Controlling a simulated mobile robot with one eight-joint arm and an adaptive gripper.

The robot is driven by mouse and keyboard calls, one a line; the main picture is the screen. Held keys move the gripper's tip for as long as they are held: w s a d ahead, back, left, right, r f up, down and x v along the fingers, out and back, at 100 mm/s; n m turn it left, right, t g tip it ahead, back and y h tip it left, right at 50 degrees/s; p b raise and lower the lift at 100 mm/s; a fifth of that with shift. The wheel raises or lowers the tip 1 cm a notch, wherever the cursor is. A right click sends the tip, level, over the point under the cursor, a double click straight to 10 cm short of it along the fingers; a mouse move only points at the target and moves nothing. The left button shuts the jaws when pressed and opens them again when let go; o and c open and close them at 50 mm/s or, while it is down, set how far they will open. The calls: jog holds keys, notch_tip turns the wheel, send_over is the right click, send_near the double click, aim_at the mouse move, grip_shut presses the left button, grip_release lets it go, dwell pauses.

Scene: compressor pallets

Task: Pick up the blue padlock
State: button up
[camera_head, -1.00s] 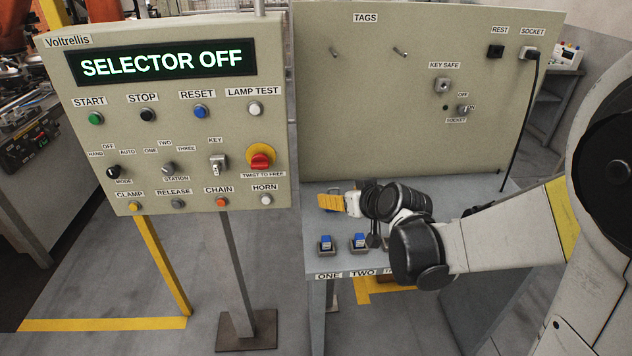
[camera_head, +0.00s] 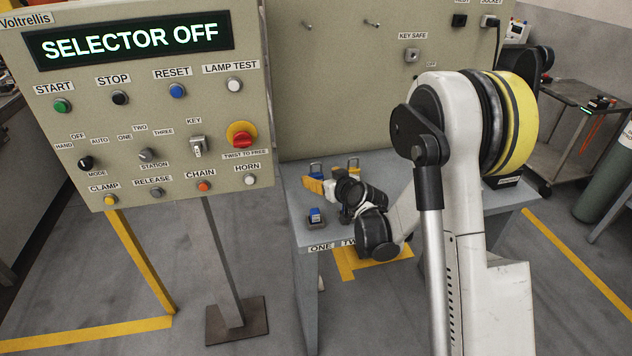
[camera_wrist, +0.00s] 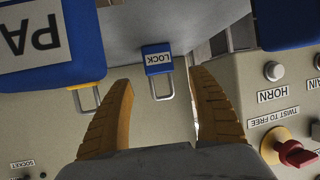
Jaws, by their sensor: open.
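A blue padlock (camera_wrist: 157,58) with a white LOCK label and a metal shackle shows upside down in the wrist view. It lies between the fingertips in the picture, beyond them and apart. A blue body with a PA label (camera_wrist: 30,38) and a shackle is closer at the upper left. In the head view a shackle (camera_head: 315,166) stands behind the yellow fingers at the table's back. My gripper (camera_head: 315,184) is over the table, its yellow fingers pointing left. It is open and empty; the fingers also show in the wrist view (camera_wrist: 160,105).
A blue-topped block (camera_head: 316,214) stands at the front near label ONE; another beside it is partly hidden by my wrist. The control panel (camera_head: 140,100) reading SELECTOR OFF is close on the left. A tall backboard (camera_head: 340,80) rises behind the table (camera_head: 290,165).

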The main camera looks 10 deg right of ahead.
aim_at(316, 174)
jog(key=b+x, duration=0.1)
jog(key=x, duration=0.3)
jog(key=shift+r, duration=0.1)
jog(key=c, duration=1.4)
jog(key=shift+r, duration=0.1)
notch_tip(316, 174, up, 5)
jog(key=shift+f+p, duration=0.2)
jog(key=shift+p, duration=1.05)
jog(key=s+d+r+p, duration=0.1)
jog(key=d+r, duration=0.1)
jog(key=d, duration=0.1)
jog(key=d+r+p, duration=0.1)
jog(key=d+r, duration=0.1)
jog(key=d, duration=0.2)
jog(key=s+d+r+p, duration=0.1)
jog(key=d+r, duration=0.1)
jog(key=d, duration=0.2)
jog(key=shift+s+d+r+p, duration=0.1)
jog(key=shift+s+d+p, duration=0.1)
jog(key=shift+s+p, duration=0.15)
